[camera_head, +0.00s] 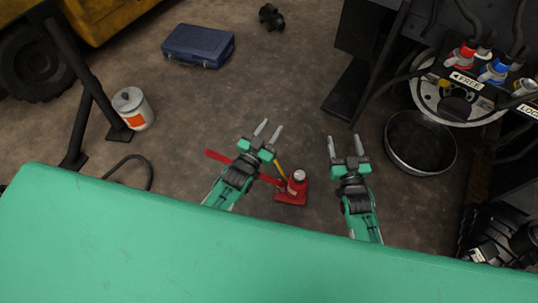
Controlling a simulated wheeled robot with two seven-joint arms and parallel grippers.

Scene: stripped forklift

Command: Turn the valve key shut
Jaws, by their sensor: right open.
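A dark panel at the upper right carries a red fitting (465,54), a blue fitting (495,70) and a grey metal fitting (524,87). A white label (466,80) below the red fitting reads "FREE" with an arrow. A second label at the right edge is partly cut off. I cannot tell which part is the valve key. My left gripper (269,129) is open and empty, above the floor near the red jack. My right gripper (343,140) is open and empty, left of the panel and apart from it.
A red bottle jack (293,189) stands on the floor between my arms. A black round pan (421,145) lies below the panel. A blue case (198,46) and a white can (133,108) stand at left.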

